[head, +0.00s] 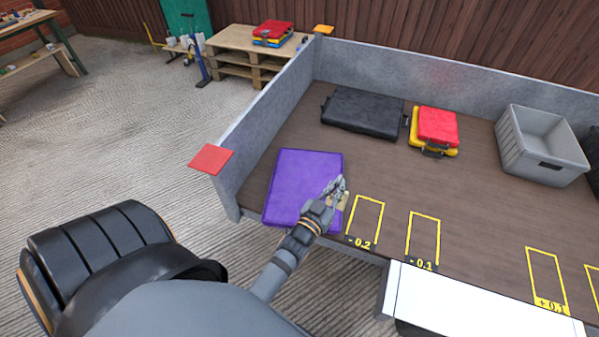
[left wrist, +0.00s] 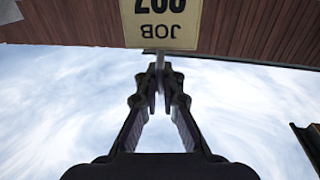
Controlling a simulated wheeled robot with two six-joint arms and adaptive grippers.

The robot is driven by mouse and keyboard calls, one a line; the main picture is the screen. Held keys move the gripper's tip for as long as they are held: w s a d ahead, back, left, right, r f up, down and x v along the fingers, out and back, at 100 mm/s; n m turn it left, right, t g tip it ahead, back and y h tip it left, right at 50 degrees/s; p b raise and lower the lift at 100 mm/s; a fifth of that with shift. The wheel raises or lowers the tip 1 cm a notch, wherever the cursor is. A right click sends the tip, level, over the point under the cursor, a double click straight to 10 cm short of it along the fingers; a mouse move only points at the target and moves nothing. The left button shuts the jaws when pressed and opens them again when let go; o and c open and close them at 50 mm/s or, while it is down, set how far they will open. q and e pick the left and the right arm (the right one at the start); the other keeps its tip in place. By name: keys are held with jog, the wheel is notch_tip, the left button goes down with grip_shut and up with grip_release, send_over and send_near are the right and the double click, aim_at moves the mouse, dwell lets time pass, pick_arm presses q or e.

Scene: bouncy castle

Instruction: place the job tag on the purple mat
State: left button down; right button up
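The purple mat (head: 290,180) lies flat at the near left corner of the brown deck. My left gripper (head: 338,186) is above the mat's right edge in the head view. In the left wrist view the fingers of this gripper (left wrist: 158,88) are closed together on a thin grey stem. The job tag (left wrist: 162,22), a cream plate with "JOB" and a number partly cut off by the frame, is at the end of that stem. In the head view the tag (head: 343,202) shows only as a small pale patch beside the fingers. My right gripper is not in view.
Yellow outlined slots (head: 366,218) lie right of the mat. A black case (head: 363,112), a red case (head: 437,126) on a yellow one, and a grey crate (head: 541,146) stand farther back. A low grey wall (head: 275,118) with a red corner cap (head: 211,159) bounds the left side.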

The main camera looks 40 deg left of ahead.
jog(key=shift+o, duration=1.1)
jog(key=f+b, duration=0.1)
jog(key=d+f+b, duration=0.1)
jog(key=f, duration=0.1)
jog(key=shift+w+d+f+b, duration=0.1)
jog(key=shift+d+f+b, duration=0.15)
jog(key=shift+b, duration=0.1)
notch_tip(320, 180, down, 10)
jog(key=b, duration=1)
pick_arm(q)
jog(key=w+a+f+y, duration=0.1)
jog(key=w+a+f, duration=0.4)
jog(key=a+f, duration=0.2)
jog(key=w+a+f+n+b, duration=0.1)
jog(key=w+a+f, duration=0.4)
jog(key=a+f, duration=0.3)
notch_tip(320, 180, down, 3)
jog(key=shift+a+f+y, duration=0.2)
jog(key=shift+a+y, duration=0.05)
jog(key=shift+y, duration=0.15)
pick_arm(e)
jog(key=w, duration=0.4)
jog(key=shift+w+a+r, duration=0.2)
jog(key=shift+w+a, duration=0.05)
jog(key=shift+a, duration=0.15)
